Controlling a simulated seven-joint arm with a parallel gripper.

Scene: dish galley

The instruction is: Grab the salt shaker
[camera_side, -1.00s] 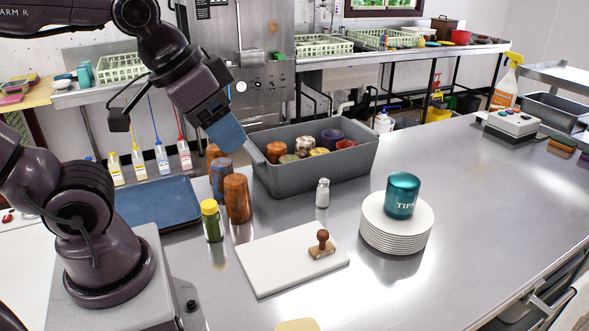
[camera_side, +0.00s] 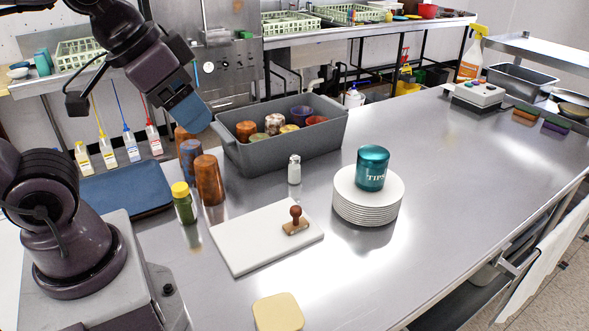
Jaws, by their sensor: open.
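The salt shaker (camera_side: 294,170) is a small clear and white shaker with a metal-looking cap. It stands upright on the steel counter (camera_side: 440,170), just in front of the grey bin and left of the plate stack. My gripper (camera_side: 203,122) is in the air, up and to the left of the shaker, by the bin's left end. It is open, and nothing shows in it. It is well apart from the shaker.
A grey bin (camera_side: 290,151) holds several cups. Tall brown tumblers (camera_side: 209,180) and a yellow-capped jar (camera_side: 184,203) stand at left. A white board (camera_side: 240,245) bears a stamp (camera_side: 295,222). A teal tip jar (camera_side: 372,168) tops stacked plates (camera_side: 366,212).

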